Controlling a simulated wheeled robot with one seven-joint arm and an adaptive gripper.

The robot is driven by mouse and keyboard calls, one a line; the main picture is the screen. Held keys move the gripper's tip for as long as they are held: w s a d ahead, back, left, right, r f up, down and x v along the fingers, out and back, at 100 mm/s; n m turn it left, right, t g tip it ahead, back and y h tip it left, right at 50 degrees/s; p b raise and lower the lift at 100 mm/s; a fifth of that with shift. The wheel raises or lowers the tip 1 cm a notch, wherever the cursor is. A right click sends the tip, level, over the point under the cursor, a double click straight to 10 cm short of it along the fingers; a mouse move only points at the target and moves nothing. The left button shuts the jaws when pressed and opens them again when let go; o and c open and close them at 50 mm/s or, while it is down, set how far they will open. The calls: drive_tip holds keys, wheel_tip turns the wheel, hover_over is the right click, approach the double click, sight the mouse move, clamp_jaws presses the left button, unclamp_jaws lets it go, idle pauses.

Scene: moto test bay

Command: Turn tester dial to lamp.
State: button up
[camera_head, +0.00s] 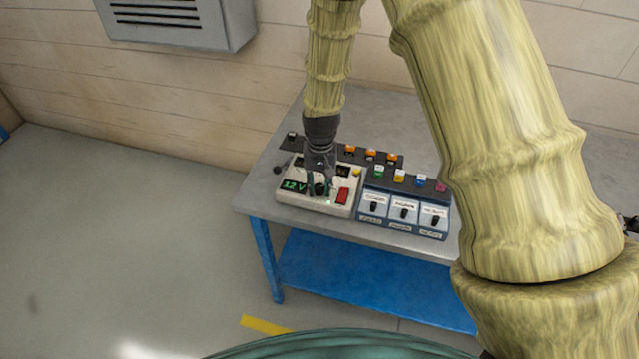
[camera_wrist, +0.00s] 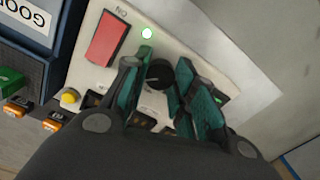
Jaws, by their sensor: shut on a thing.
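The tester (camera_head: 290,197) is a cream box at the left end of the bench, with a green display reading about 12 V and a red rocker switch (camera_head: 342,196). The tester dial (camera_wrist: 159,74) is a round black knob. My gripper (camera_head: 320,189) points down over the tester, its teal fingers on both sides of the dial, shut on it. The dial's pointer and most of its position labels are hidden by the fingers.
A blue-grey panel (camera_head: 386,224) with three labelled switches stands right of the tester. Several small colored blocks and a dark rack lie behind. A yellow button (camera_wrist: 70,97) is on the tester. The grey bench top (camera_head: 262,190) is clear at the left edge.

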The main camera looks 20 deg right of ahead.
sight(320, 187)
idle(0.4)
drive_tip(key=o, duration=1.1)
drive_tip(key=shift+c, duration=0.2)
drive_tip(key=shift+r, duration=0.1)
wheel_tip(320, 187, up, 12)
drive_tip(key=shift+d, duration=0.1)
